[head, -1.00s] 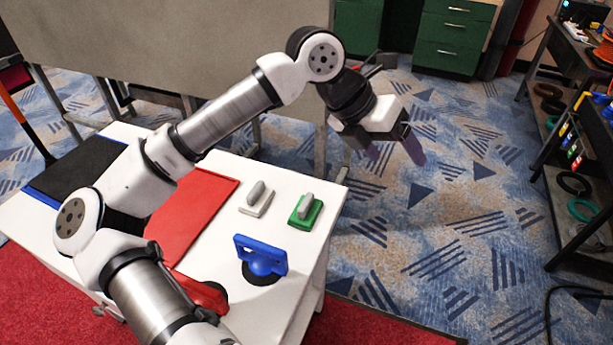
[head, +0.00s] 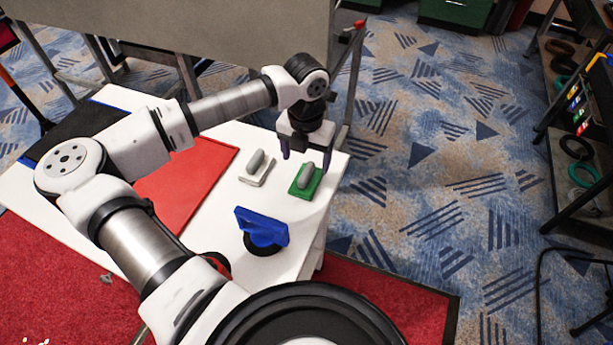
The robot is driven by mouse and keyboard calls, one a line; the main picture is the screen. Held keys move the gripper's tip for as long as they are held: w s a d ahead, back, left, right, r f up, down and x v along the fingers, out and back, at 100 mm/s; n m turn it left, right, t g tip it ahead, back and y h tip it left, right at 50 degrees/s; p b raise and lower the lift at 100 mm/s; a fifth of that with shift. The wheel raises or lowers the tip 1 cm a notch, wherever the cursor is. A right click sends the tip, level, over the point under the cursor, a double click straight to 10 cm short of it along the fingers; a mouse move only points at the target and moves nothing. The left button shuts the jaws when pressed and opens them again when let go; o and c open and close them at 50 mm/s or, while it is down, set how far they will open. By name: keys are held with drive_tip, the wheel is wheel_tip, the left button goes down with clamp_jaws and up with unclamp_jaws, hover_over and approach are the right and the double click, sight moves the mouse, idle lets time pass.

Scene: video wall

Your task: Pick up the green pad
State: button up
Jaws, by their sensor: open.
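The green pad (head: 314,187) lies flat near the right edge of the white table, with a grey handle (head: 305,175) standing up on its top. My gripper (head: 306,162) points down over the far side of the pad. Its two dark fingers are apart, one to the left and one to the right of the handle's far end as seen here. Nothing is held between them. I cannot tell how high the fingertips are above the pad.
A white pad with a grey handle (head: 257,166) lies just left of the green one. A blue suction-cup tool (head: 262,230) stands nearer on the white table (head: 215,200). A red sheet (head: 185,188) lies to the left. A grey board (head: 230,30) stands behind the table.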

sight(306, 170)
drive_tip(key=f, duration=0.1)
drive_tip(key=f+p, duration=0.1)
drive_tip(key=f, duration=0.1)
drive_tip(key=f+p, duration=0.1)
drive_tip(key=f, duration=0.1)
drive_tip(key=shift+s+d, duration=0.1)
drive_tip(key=shift+s, duration=0.3)
drive_tip(key=shift+c, duration=0.3)
drive_tip(key=c, duration=1)
drive_tip(key=shift+r, duration=0.1)
wheel_tip(306, 170, up, 20)
drive_tip(key=b, duration=0.3)
drive_tip(key=shift+b, duration=0.4)
